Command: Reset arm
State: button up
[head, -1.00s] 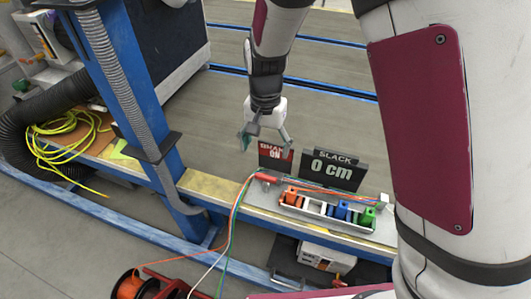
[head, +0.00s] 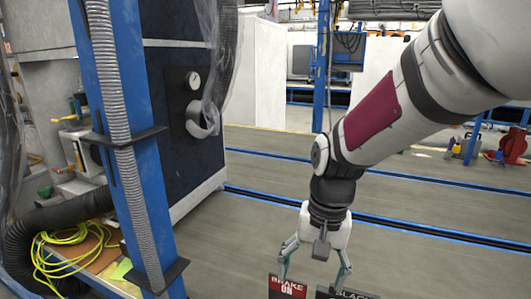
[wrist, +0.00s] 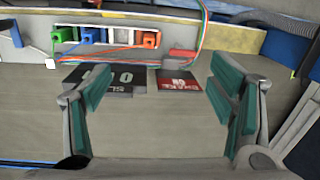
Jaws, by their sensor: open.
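My gripper (head: 314,262) hangs from my arm with its fingers pointing down, open and empty. In the head view it is just above the brake sign (head: 287,287) and the slack sign (head: 345,294), which are cut off by the lower edge. In the wrist view the two teal finger pads (wrist: 163,105) stand wide apart with nothing between them. Beyond the fingers, the slack sign (wrist: 97,79) and the red-and-dark brake sign (wrist: 179,81) appear upside down.
The wrist view shows a tray (wrist: 110,47) with green, blue and orange connectors, and a red part (wrist: 183,54) beside coloured wires. In the head view a blue post (head: 125,150) with a grey hose stands left, near a coiled yellow cable (head: 62,250). Open floor lies beyond my gripper.

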jog(key=s+d+r+n, duration=0.1)
jog(key=s+d+r, duration=0.25)
jog(key=s, duration=0.45)
jog(key=s+d+r+n+t+h, duration=0.15)
jog(key=s+d, duration=0.25)
jog(key=s, duration=0.4)
jog(key=s+d+r+n+g, duration=0.1)
jog(key=s+d+r, duration=0.2)
jog(key=s, duration=0.5)
notch_tip(320, 180, up, 22)
jog(key=t+p, duration=0.4)
jog(key=p, duration=1.6)
jog(key=shift+f, duration=0.2)
jog(key=shift+w, duration=0.1)
